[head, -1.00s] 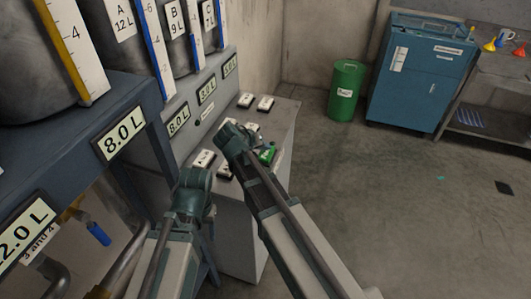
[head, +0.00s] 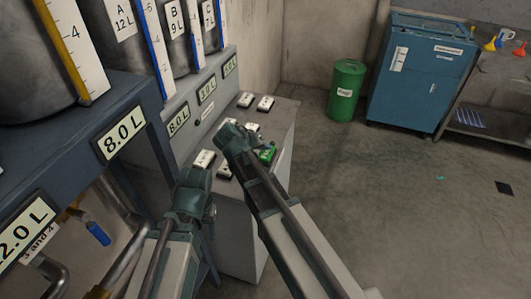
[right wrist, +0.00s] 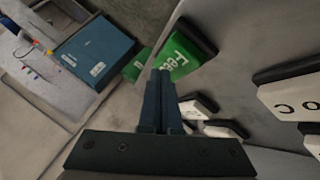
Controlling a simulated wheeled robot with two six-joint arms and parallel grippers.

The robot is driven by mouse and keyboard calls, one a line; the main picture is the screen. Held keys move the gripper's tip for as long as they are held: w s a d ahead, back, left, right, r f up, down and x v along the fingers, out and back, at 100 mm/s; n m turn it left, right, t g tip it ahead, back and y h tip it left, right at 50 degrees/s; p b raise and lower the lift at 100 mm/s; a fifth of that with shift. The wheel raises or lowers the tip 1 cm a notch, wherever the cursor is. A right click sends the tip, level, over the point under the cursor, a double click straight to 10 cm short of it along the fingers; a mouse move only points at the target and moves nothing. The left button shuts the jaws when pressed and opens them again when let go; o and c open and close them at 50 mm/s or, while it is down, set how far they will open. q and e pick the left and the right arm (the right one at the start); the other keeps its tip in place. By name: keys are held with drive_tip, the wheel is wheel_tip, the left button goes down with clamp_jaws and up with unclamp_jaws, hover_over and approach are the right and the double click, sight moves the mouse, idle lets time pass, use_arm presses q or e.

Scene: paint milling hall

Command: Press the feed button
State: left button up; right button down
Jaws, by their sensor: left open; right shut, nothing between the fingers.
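The green feed button (head: 267,154) sits on the right edge of the grey console, beside my right gripper's wrist. In the right wrist view the feed button (right wrist: 187,50) shows white "Feed" lettering, just beyond the fingertips. My right gripper (right wrist: 163,73) is shut and empty, its tips pointing at the button's near edge. I cannot tell whether they touch it. My left gripper (head: 197,184) is open, lower left of the right one, at the console's near-left side; its fingers are mostly hidden.
Several white buttons (head: 265,103) stand around the feed button on the console (head: 285,120). Tanks and level displays (head: 122,142) line the left. A green drum (head: 346,90) and a blue cabinet (head: 420,75) stand at the back. The floor on the right is mostly clear.

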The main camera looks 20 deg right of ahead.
sight(265, 154)
drive_tip(key=shift+f+b, duration=0.3)
drive_tip(key=shift+f, duration=0.25)
idle(0.5)
drive_tip(key=shift+r+p, duration=0.5)
drive_tip(key=shift+r, duration=0.15)
wheel_tip(265, 154, up, 6)
drive_tip(key=p, duration=0.6)
drive_tip(key=shift+r, duration=0.1)
